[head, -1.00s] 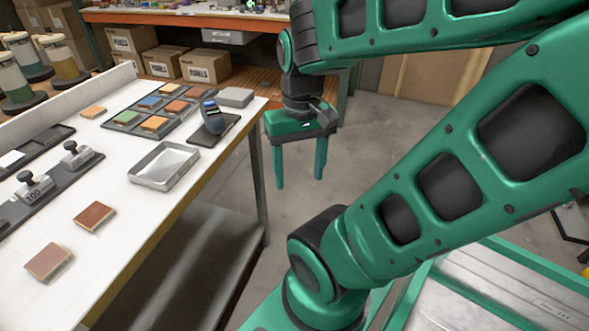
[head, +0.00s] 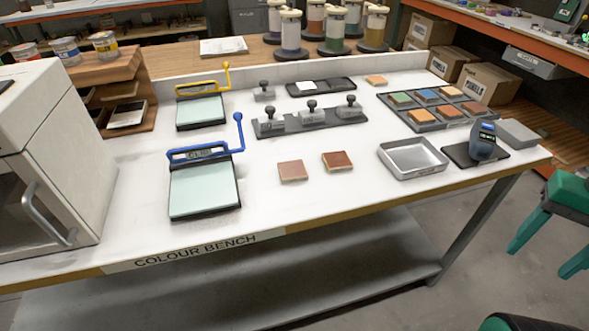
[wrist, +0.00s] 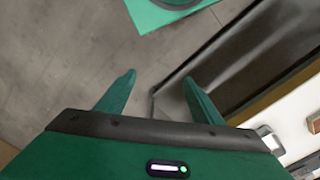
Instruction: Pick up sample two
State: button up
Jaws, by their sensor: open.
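Two loose square tiles lie flat on the white bench in the head view: a lighter brown-pink one (head: 292,171) and a darker red-brown one (head: 338,161) to its right. A small orange tile (head: 377,80) lies farther back. Several coloured tiles sit in a dark sectioned tray (head: 462,124) at the right. I cannot read a label that marks any as sample two. My gripper (head: 540,262) is open and empty, off the bench's right end. In the wrist view its fingers (wrist: 158,80) point down past the bench edge toward the floor.
A white oven-like box (head: 45,165) stands left. The bench front is clear.

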aim_at(293, 171)
jog(key=z, duration=0.7)
jog(key=k, duration=2.25)
jog(key=u, duration=0.7)
jog(key=i, duration=1)
jog(key=z, duration=0.05)
